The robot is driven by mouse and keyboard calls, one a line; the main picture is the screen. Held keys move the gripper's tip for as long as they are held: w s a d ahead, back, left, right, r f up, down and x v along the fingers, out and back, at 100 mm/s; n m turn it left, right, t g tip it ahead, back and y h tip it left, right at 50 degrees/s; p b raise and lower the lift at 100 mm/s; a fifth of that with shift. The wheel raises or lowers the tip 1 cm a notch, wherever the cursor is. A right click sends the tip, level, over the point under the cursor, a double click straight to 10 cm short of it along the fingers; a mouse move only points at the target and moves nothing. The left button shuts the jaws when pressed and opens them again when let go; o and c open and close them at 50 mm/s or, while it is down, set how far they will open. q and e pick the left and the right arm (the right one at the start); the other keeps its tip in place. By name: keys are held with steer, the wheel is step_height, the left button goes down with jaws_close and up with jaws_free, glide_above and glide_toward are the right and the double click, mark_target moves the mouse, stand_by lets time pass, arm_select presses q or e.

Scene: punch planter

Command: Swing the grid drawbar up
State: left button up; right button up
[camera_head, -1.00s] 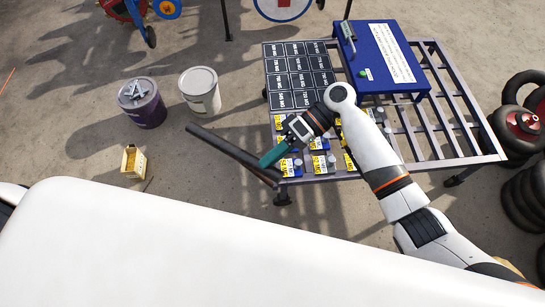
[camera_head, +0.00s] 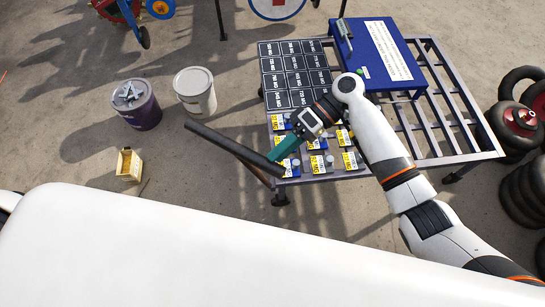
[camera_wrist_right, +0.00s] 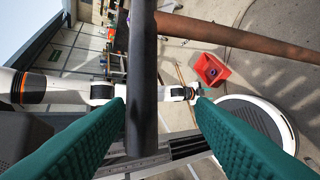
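The grid drawbar shows in the head view as a long dark bar (camera_head: 215,138) off the left front corner of the grid table (camera_head: 462,157). A brown shaft (camera_head: 262,175) runs from behind it towards that corner. In the right wrist view the dark bar (camera_wrist_right: 140,75) stands between my teal fingers, and the brown shaft (camera_wrist_right: 225,35) goes off right behind it. My right gripper (camera_head: 276,156) is at the bar's right end; it is open around it, with a clear gap to one finger (camera_wrist_right: 160,103). An arm, seemingly my left, crosses the right wrist view behind the fingers; its gripper is too small to read.
Yellow-labelled blocks (camera_head: 349,161) and black labelled tiles (camera_head: 303,76) lie on the table, with a blue panel (camera_head: 375,50) behind. A purple bucket (camera_head: 147,112), a white bucket (camera_head: 196,98) and a small yellow box (camera_head: 130,164) stand on the ground left. Tyres (camera_head: 525,200) lie right.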

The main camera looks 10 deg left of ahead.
steer(key=b+v, duration=0.2)
steer(key=v, duration=0.7)
steer(key=shift+d, duration=0.2)
